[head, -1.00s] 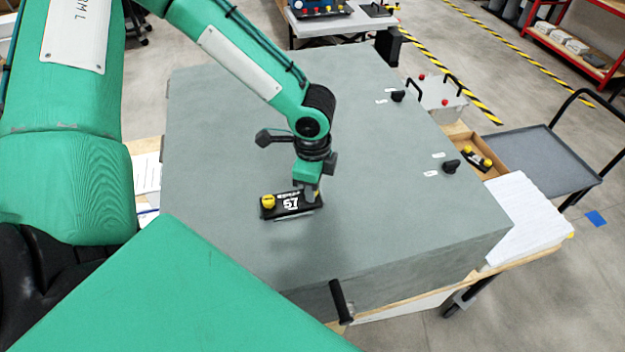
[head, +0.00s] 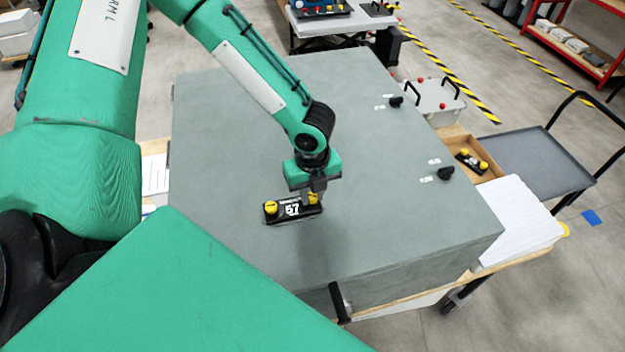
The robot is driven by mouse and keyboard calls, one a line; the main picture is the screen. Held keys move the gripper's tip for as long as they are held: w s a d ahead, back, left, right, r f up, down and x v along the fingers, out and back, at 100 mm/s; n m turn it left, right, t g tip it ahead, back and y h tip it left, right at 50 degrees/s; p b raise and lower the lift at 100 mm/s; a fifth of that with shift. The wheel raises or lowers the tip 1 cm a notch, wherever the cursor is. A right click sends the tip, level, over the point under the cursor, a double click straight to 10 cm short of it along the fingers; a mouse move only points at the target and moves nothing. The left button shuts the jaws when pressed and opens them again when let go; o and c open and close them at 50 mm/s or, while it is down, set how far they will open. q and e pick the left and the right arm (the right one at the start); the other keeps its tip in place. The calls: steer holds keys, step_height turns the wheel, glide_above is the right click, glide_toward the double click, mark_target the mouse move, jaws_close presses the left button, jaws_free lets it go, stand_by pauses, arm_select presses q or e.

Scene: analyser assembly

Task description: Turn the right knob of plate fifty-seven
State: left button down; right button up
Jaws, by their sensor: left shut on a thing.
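Plate fifty-seven (head: 292,211) is a small black plate with a white "57", lying on the grey top of the large cabinet (head: 225,130). Its left yellow knob (head: 270,208) stands clear of any finger. Its right yellow knob (head: 314,199) is partly hidden by my left gripper (head: 315,194). The left gripper points down from above and is shut on the right knob. My right gripper is not in view.
Two black knobs (head: 446,173) (head: 396,101) with white labels sit along the cabinet's right side. A wooden tray (head: 497,161) holds another black plate with yellow knobs. White sheets (head: 520,222) lie at the right. The cabinet top around the plate is clear.

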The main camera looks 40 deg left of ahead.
arm_select(q)
steer(key=m+p, duration=0.1)
steer(key=m, duration=0.1)
steer(key=m+p, duration=0.1)
steer(key=m, duration=0.2)
steer(key=shift+r+m, duration=0.2)
steer(key=shift+m, duration=0.1)
steer(key=shift+m+p, duration=0.45)
steer(key=shift+m, duration=0.45)
steer(key=m, duration=0.2)
steer(key=shift+f+m, duration=0.1)
steer(key=shift+m, duration=0.3)
steer(key=m, duration=0.3)
steer(key=shift+m, duration=0.3)
steer(key=m, duration=0.3)
steer(key=shift+w+a+m, duration=0.1)
steer(key=shift+m, duration=0.2)
steer(key=m, duration=0.3)
steer(key=shift+m, duration=1.8)
